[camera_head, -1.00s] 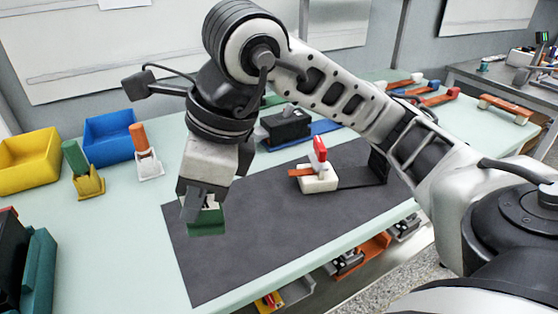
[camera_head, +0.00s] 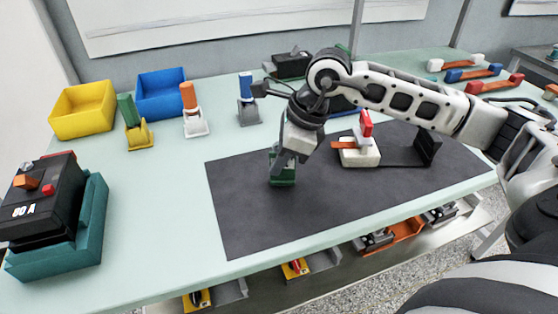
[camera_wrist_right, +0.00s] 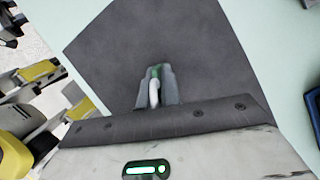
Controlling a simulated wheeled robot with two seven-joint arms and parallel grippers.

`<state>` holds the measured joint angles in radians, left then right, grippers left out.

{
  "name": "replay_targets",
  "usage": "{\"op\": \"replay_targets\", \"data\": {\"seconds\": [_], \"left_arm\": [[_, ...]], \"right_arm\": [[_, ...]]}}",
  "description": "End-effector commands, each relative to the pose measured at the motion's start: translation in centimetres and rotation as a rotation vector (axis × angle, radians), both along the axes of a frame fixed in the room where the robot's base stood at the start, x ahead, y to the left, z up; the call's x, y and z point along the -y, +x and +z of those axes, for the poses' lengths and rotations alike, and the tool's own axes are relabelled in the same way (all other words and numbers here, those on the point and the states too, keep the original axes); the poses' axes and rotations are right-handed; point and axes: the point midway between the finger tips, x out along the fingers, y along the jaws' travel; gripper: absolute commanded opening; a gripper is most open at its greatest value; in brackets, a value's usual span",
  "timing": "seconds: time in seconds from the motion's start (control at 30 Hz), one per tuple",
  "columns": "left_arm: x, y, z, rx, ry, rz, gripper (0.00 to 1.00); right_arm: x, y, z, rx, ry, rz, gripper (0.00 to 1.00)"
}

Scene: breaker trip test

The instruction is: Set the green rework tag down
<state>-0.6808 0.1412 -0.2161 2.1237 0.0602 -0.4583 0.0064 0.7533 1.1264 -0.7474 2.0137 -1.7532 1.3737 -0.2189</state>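The green rework tag (camera_head: 283,178) hangs below my right gripper (camera_head: 279,158) over the dark mat (camera_head: 238,215) in the head view. The gripper hides its upper part. In the right wrist view, my right gripper's fingers (camera_wrist_right: 157,88) are close together, with a strip of green tag (camera_wrist_right: 155,71) and a pale piece between them. The gripper looks shut on the tag. The tag's lower edge is at or just above the mat; I cannot tell whether it touches. My left gripper is in neither view.
A white block with a red lever (camera_head: 360,152) stands on the mat to the right of the gripper. A black unit in a teal cradle (camera_head: 65,235) is at the left. Yellow (camera_head: 82,110) and blue (camera_head: 160,92) bins stand behind. The mat's left and front are clear.

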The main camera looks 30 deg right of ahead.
Motion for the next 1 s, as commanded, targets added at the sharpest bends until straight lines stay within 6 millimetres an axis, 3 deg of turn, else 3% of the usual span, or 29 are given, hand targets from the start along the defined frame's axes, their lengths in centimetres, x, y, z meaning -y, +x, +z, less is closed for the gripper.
{"op": "replay_targets", "data": {"seconds": [0.47,0.57,0.83,1.0], "left_arm": [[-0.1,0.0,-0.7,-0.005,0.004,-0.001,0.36],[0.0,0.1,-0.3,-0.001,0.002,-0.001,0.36],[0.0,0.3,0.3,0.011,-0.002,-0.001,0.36],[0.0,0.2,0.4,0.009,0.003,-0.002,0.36]], "right_arm": [[-0.1,0.0,-1.4,0.002,0.001,0.001,0.0],[-0.1,0.0,-1.2,0.002,0.001,0.0,0.27],[-0.1,0.0,-1.2,0.002,0.001,0.0,0.27],[0.3,-0.1,-0.1,0.005,-0.001,-0.002,0.27]]}}
